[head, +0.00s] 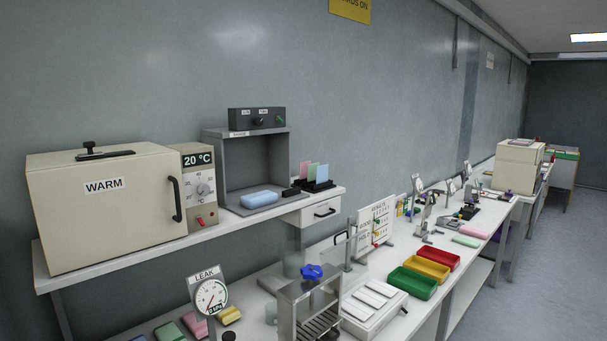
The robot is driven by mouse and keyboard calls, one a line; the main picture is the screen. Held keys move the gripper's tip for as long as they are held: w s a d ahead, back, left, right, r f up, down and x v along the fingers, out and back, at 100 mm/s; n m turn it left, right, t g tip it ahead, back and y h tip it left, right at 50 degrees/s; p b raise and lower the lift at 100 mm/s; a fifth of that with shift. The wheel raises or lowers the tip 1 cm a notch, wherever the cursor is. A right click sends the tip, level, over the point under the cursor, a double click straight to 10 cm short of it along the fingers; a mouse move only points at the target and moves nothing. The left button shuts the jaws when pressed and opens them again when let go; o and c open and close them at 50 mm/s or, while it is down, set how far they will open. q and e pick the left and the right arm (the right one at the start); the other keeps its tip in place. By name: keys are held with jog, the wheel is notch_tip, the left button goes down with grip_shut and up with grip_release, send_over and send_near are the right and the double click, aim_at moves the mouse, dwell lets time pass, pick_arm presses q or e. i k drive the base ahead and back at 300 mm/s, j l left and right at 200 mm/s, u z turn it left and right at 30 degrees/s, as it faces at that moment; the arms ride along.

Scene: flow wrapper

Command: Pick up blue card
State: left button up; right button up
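A light blue card (322,173) stands upright in a black holder (318,186) on the upper shelf. It is at the right end of a row with a pink card (305,169) and a green card (313,171). The cards' lower edges are hidden by the holder. Neither of my grippers is in the head view.
Left of the cards is a grey open-fronted box (213,165) with a light blue block (259,199) inside. A beige WARM oven (100,210) fills the shelf's left. Below are a LEAK gauge (211,297), a blue-knobbed fixture (312,272) and colored trays (412,283).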

aim_at(321, 172)
jog(key=u, duration=0.35)
jog(key=i+l+u, duration=0.15)
jog(key=l+u, duration=0.15)
jog(key=i+l+u, duration=0.1)
jog(key=l+u, duration=0.25)
jog(key=l, duration=0.2)
jog(key=l+u, duration=0.3)
jog(key=l, duration=0.15)
